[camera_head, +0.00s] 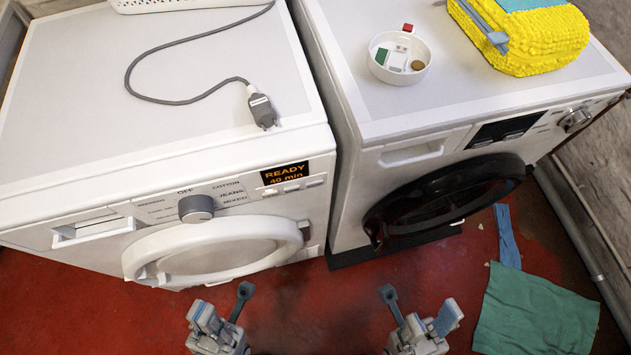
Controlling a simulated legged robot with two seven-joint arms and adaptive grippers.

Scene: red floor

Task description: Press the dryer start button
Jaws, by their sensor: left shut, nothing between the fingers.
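A white machine stands at the left, with a lit display (285,173) reading READY 40 min on its front panel (130,212). Small pale buttons (292,188) sit in a row just under the display. A round grey programme knob (196,208) is to their left, among labels such as COTTON, JEANS and MIXED. The round white door (215,249) below is shut. No start label is legible. My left gripper (226,303) is shut and empty, low in front of this door. My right gripper (418,308) is open and empty, to the right. Both are apart from the machines.
A second white machine with a black round door (445,200) stands at the right. On top are a white bowl (400,78) of small items and a yellow textured bundle (535,45). A grey cable (180,101) lies on the left machine. A green cloth (535,312) lies on the red floor.

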